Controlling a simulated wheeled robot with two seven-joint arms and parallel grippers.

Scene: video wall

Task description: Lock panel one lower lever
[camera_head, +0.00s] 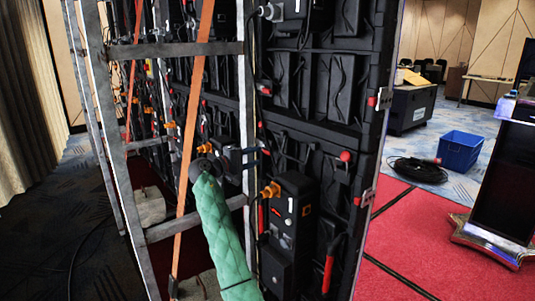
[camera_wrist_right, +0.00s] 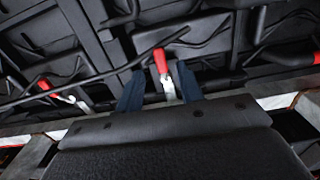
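My right arm, in a green quilted sleeve, reaches up to the black back of the video wall panels (camera_head: 333,85). In the head view my right gripper (camera_head: 258,158) is small and dark against the panel. In the right wrist view its two dark blue fingers (camera_wrist_right: 160,90) stand apart, one on each side of a lever with a red handle (camera_wrist_right: 161,61) and a pale metal lower part. Gaps show beside the lever, so the gripper looks open around it. Another red-handled lever (camera_wrist_right: 45,86) lies to the left there. I cannot tell which is panel one's lower lever. My left gripper is not in view.
A metal frame with crossbars (camera_head: 178,50) and an orange strap (camera_head: 196,110) stand left of my arm. Black cables hang across the panels. A blue bin (camera_head: 459,150) and coiled cable (camera_head: 417,170) lie right. Red carpet (camera_head: 415,235) is open in front.

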